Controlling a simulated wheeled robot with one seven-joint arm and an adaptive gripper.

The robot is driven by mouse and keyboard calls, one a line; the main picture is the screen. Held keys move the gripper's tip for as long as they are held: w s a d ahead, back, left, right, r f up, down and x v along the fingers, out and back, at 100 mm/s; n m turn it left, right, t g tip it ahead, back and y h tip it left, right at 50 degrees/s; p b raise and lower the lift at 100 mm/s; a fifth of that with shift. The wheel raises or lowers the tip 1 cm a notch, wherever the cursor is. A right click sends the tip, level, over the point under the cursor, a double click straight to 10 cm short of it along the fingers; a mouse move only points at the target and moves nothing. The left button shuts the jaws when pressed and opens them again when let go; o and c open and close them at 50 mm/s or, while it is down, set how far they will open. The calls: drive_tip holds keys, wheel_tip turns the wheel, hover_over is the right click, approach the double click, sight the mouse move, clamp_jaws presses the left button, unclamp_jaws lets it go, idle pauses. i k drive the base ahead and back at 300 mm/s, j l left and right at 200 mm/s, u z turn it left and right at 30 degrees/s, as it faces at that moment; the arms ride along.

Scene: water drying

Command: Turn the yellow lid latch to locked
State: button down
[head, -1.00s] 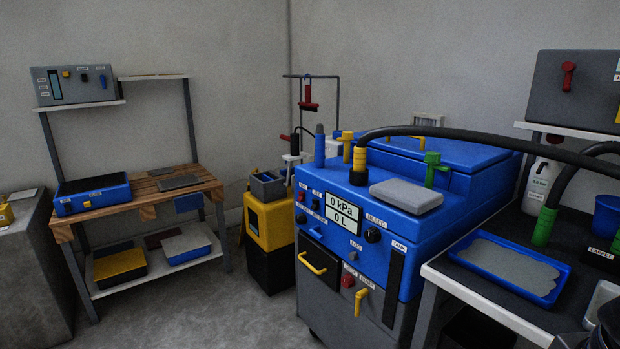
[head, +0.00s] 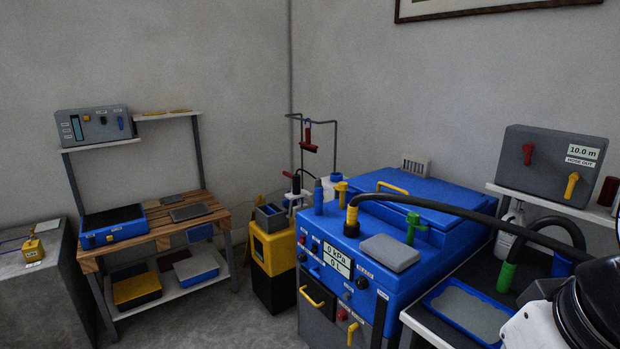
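A large blue machine (head: 412,272) stands right of centre with a closed blue lid (head: 440,200) at its back. A yellow upright T-shaped piece (head: 341,189) stands at the left of the lid; it looks like the lid latch, but its label and locked position cannot be read. My white and black arm shows at the lower right, well away from the yellow piece. My gripper's fingers are not visible.
A black hose arches across the lid from a yellow collar (head: 351,216). A grey slab (head: 390,253) lies on the machine's top. A side bench with a blue tray (head: 433,300) stands at right. Open floor (head: 215,315) lies to the left.

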sight(342, 187)
drive_tip(key=i+j+z, duration=0.3)
drive_tip(key=i+j, duration=1.65)
drive_tip(key=j, duration=0.1)
